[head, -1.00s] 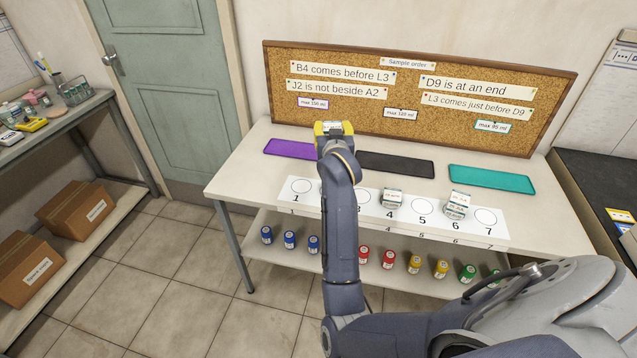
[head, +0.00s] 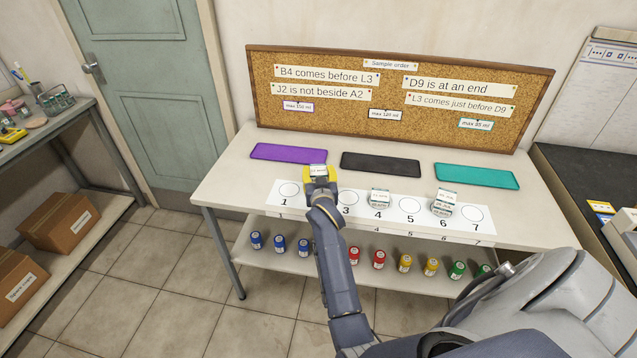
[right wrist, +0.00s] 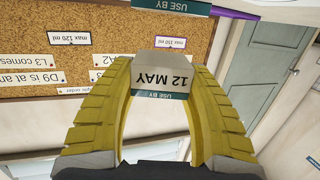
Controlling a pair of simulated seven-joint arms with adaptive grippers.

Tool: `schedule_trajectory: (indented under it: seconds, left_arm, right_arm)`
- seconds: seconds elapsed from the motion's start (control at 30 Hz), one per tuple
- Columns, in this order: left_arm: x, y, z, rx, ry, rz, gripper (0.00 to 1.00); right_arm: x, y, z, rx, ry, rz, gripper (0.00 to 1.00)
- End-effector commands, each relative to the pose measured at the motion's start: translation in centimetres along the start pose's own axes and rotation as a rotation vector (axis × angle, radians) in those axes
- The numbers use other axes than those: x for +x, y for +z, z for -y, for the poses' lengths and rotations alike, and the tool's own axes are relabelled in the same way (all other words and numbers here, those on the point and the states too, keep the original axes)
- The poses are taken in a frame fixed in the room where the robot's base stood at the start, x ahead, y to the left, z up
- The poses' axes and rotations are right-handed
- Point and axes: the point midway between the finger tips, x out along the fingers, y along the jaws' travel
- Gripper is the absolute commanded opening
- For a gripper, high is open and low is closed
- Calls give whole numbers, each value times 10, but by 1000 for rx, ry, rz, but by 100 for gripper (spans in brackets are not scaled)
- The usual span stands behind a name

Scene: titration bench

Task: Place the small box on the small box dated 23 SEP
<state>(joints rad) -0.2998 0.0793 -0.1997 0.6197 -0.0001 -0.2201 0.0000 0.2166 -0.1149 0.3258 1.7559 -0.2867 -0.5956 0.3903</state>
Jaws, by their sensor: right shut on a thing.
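My right gripper (head: 320,186) is shut on a small white box (head: 318,170) above the numbered strip, around spot 2. In the right wrist view, the yellow fingers (right wrist: 162,110) hold this box (right wrist: 160,65), whose upside-down label reads 12 MAY and USE BY. A second small box (right wrist: 180,7) with a USE BY label shows partly at the top edge, on the held box's underside; its date is out of view. I cannot tell whether they touch. Other small boxes stand at spot 4 (head: 380,197) and spot 6 (head: 444,203); their dates are too small to read. My left gripper is not in view.
Purple (head: 288,152), black (head: 380,163) and teal (head: 476,176) mats lie behind the numbered strip (head: 410,210). A cork board (head: 395,125) stands at the back. Spots 1, 3, 5 and 7 look clear. Several coloured jars (head: 379,259) stand on the lower shelf.

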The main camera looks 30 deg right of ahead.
Motion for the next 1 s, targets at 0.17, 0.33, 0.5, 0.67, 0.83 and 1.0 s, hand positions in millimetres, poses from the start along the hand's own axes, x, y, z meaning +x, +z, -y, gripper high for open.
schedule_trajectory:
  seconds: [0.17,0.33,0.5,0.67,0.83,1.0]
  left_arm:
    - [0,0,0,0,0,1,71]
    - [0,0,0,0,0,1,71]
    - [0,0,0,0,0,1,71]
    - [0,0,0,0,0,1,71]
    - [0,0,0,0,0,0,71]
    - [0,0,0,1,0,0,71]
  right_arm:
    - [3,24,0,0,0,4,15]
    - [5,37,0,0,0,2,15]
    - [6,39,0,0,-1,0,15]
    - [6,39,0,0,-1,1,15]
    - [6,42,0,1,-1,0,15]
    - [6,42,0,1,-1,0,70]
